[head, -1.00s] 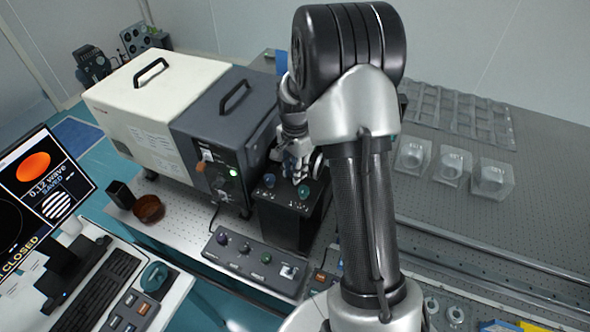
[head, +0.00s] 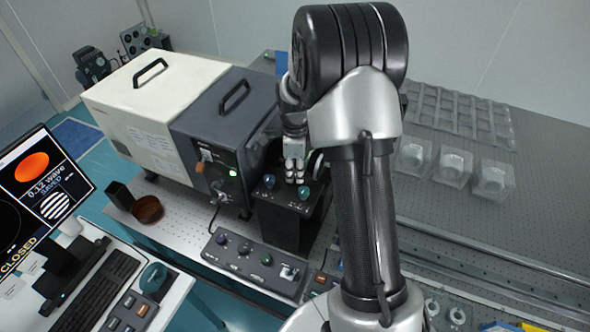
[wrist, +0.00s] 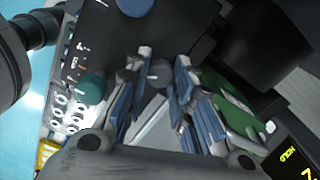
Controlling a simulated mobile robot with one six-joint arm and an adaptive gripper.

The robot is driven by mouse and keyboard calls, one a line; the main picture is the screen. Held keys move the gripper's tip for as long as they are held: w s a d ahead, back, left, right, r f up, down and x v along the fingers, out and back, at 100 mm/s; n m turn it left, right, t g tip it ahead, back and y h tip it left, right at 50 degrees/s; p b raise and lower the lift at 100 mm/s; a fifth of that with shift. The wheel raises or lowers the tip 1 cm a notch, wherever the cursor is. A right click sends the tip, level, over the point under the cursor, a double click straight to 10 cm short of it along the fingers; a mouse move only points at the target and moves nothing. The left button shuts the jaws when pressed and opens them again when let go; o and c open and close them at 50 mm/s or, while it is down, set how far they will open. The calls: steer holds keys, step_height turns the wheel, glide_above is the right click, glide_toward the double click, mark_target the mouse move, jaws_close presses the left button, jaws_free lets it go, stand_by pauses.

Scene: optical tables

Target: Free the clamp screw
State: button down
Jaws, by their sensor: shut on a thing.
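My gripper (head: 295,163) is at the top of a dark box (head: 283,226), behind its two knobs. In the wrist view my gripper (wrist: 159,75) has its blue-padded fingers on either side of a small grey screw head (wrist: 158,70), which looks like the clamp screw, and is shut on it. The fingers hide part of the screw. In the head view my gripper hides it. A teal knob (head: 304,192) and a blue knob (head: 269,181) stand on the box in front of my fingers. The teal knob also shows in the wrist view (wrist: 92,88), left of the fingers.
A grey and white instrument housing (head: 225,125) stands left of the box. A control panel (head: 253,262) with several knobs lies in front. Clear cases (head: 451,165) stand on the perforated table to the right. A monitor (head: 40,190) at left reads "CLOSED".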

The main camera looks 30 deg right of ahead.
mark_target(295, 173)
steer(key=shift+m, duration=0.5)
steer(key=c, duration=1.3)
jaws_free()
steer(key=shift+c, duration=0.2)
steer(key=shift+r, duration=0.1)
step_height(295, 173, up, 12)
